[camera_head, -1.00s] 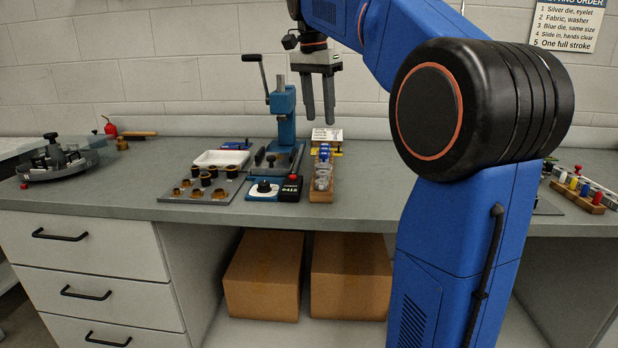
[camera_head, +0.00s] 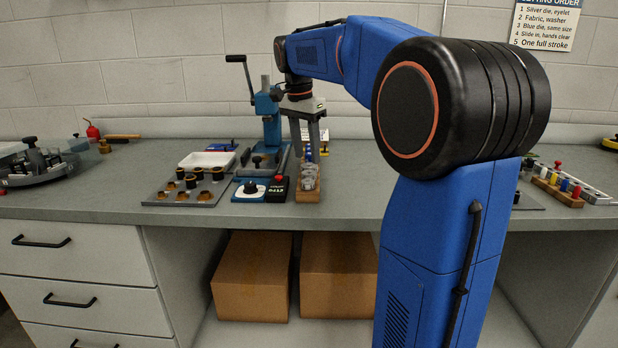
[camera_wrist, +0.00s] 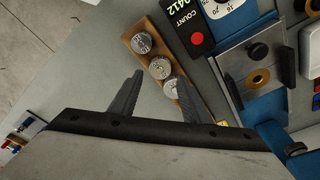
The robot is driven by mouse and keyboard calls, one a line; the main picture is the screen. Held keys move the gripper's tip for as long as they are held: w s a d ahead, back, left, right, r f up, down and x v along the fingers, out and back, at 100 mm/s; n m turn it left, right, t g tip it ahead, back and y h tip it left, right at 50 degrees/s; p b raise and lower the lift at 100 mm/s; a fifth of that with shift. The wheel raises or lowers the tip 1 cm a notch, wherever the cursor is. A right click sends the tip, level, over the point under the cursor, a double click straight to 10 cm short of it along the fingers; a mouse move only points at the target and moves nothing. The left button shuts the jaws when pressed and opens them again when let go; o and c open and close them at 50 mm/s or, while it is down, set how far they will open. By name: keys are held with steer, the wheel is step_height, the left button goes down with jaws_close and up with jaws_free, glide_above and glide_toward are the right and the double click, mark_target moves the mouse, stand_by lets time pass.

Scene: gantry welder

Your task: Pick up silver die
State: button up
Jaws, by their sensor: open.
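Several silver dies sit in a row in a wooden rack (camera_wrist: 128,38). In the wrist view one silver die (camera_wrist: 141,43) is nearest the rack's end, a second silver die (camera_wrist: 160,68) lies between the fingertips, and a third silver die (camera_wrist: 170,88) is closer in. In the head view the silver dies (camera_head: 309,183) are at the rack's front, with blue dies partly hidden behind. My gripper (camera_wrist: 160,77) is open and empty, pointing down above the rack, its fingers on either side of the row. It also shows in the head view (camera_head: 307,158). Its height above the dies is hard to tell.
A red-buttoned counter box (camera_head: 277,189) stands just left of the rack. The blue press (camera_head: 268,118) with its lever is behind left. A grey plate (camera_head: 160,198) with brass rings and a white tray (camera_head: 210,160) lie further left. Bench space right of the rack is clear.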

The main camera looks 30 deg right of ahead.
mark_target(309, 171)
steer(key=shift+w+d+f, duration=0.1)
steer(key=shift+d+f, duration=0.05)
steer(key=shift+f, duration=1.25)
steer(key=shift+d+f, duration=0.15)
steer(key=shift+f, duration=1.2)
steer(key=c, duration=1)
steer(key=shift+c, duration=0.2)
steer(key=shift+r, duration=0.15)
